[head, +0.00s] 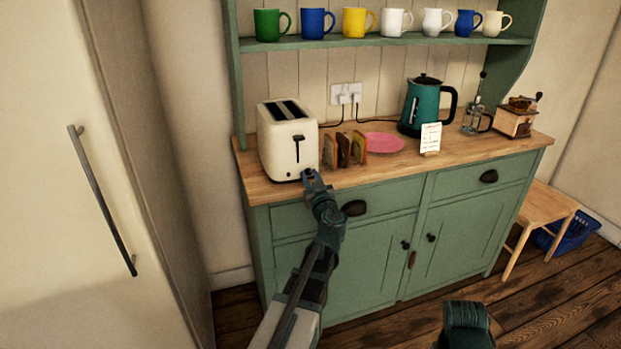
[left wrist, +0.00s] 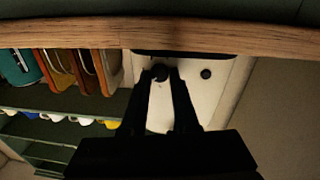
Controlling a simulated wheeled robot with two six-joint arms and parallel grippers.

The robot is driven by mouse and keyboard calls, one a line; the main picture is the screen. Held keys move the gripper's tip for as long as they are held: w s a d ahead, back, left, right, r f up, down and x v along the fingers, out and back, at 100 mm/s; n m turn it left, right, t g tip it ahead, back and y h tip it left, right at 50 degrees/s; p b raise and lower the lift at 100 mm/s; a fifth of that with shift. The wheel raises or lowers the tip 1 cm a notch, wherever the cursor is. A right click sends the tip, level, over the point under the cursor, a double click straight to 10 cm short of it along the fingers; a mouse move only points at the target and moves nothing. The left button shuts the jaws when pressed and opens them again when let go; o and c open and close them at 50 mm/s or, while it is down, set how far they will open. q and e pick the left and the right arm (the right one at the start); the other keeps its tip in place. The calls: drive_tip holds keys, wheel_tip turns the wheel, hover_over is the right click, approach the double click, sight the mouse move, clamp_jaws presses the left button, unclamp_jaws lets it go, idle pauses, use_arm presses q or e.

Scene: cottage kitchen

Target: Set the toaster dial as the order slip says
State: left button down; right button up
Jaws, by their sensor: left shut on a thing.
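The cream toaster (head: 287,150) stands at the left end of the wooden counter, its lever on the front face. My left gripper (head: 308,175) is at the lower right of that face. In the left wrist view, which is upside down, my left gripper (left wrist: 161,85) is shut on the dark toaster dial (left wrist: 160,72), one finger on each side. A small dark button (left wrist: 206,73) sits beside the dial on the toaster front (left wrist: 215,95). The dial's setting cannot be read. The white order slip (head: 431,137) stands on the counter; its writing is too small to read.
A toast rack (head: 345,149) with slices stands just right of the toaster. Beyond are a pink plate (head: 384,142), a teal kettle (head: 422,105), a glass press (head: 474,117) and a coffee grinder (head: 517,117). Mugs line the shelf (head: 420,41).

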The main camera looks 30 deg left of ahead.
idle(0.3)
use_arm(q)
drive_tip(key=c, duration=0.7)
unclamp_jaws()
drive_tip(key=shift+o, duration=0.2)
drive_tip(key=shift+s, duration=0.1)
